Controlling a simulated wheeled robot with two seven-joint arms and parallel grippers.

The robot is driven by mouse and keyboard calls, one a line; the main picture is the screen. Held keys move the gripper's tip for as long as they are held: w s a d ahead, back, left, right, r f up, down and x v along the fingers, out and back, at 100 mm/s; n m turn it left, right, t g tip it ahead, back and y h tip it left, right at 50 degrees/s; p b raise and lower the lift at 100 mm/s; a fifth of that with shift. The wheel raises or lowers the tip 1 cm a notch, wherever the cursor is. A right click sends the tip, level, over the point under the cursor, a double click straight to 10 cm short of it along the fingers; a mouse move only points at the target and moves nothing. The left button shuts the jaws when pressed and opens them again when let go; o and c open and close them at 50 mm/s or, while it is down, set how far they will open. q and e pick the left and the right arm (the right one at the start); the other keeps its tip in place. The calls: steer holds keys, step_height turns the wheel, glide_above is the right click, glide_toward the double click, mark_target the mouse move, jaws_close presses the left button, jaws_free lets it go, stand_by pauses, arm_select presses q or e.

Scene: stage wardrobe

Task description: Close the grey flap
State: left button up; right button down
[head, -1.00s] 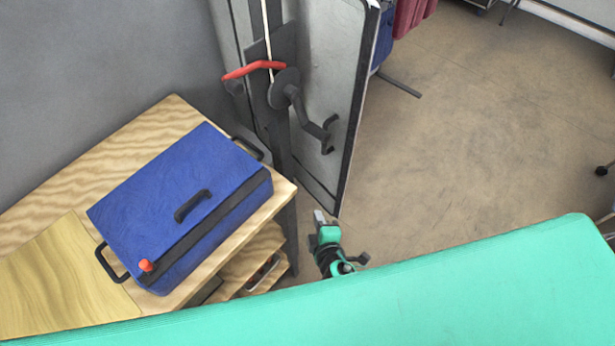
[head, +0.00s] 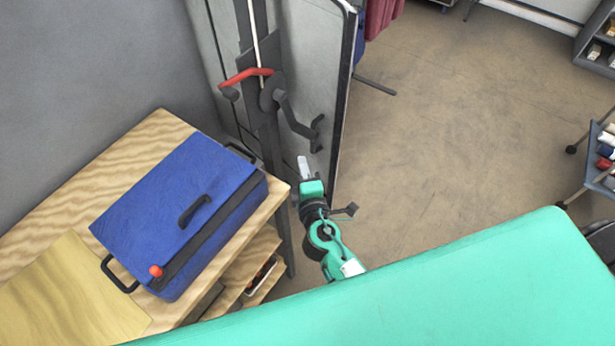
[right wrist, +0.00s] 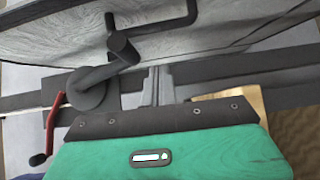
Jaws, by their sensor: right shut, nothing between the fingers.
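The grey flap (head: 312,70) is an upright light-grey panel with a black edge, standing out from the dark frame by the wall. A dark bar handle (head: 317,132) is on its face. The panel also fills the top of the right wrist view (right wrist: 225,22). My right gripper (head: 304,162) is shut and empty, low in front of the panel, near its lower part. In the right wrist view its fingers (right wrist: 158,86) point toward the frame and panel; contact cannot be told. My left gripper is not in view.
A dark crank (head: 290,115) and a red lever (head: 246,76) are on the frame. A wooden table (head: 150,135) with a blue case (head: 165,205) stands left of my right arm. Open floor (head: 450,120) lies right of the panel. A cart (head: 598,165) is at the far right.

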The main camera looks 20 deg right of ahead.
steer(key=shift+w+d+f+p, duration=0.1)
steer(key=shift+w+d+p, duration=0.4)
steer(key=shift+w+d, duration=0.45)
steer(key=shift+w+d+p, duration=0.45)
steer(key=shift+w+d, duration=0.25)
steer(key=shift+w, duration=0.35)
